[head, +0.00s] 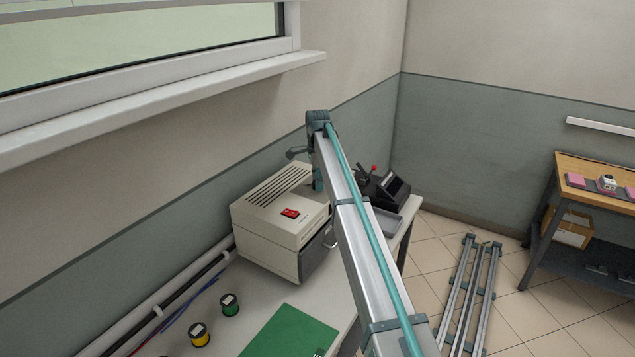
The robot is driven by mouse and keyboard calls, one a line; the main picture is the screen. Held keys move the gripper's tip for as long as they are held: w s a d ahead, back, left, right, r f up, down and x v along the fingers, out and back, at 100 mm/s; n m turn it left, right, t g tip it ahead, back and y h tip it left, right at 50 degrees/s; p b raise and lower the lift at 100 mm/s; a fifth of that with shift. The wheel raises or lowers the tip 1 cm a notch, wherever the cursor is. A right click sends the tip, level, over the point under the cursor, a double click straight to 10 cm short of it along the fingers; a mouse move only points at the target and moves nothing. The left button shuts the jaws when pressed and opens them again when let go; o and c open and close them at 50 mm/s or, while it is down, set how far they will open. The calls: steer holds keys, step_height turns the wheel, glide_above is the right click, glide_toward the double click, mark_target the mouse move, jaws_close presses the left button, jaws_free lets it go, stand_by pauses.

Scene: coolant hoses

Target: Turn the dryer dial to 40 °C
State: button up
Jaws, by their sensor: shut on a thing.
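The dryer appears to be the cream box (282,222) on the bench, with slots in its top, a red switch (290,213) and a dark grey front (318,254). Its dial does not show. My arm runs from the lower right up past the dryer's right side and hides part of its front.
A black device with a red-knobbed lever (381,188) stands on the bench behind my arm. A green mat (290,332), a yellow spool (199,334) and a green spool (229,305) lie nearer. A wooden-topped table (590,168) stands right. Metal rails (470,290) are on the floor.

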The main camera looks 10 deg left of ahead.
steer(key=o, duration=1.1)
steer(key=shift+o, duration=0.2)
steer(key=shift+r, duration=0.15)
step_height(320, 180, up, 12)
steer(key=shift+d+f, duration=0.1)
steer(key=shift+f, duration=0.1)
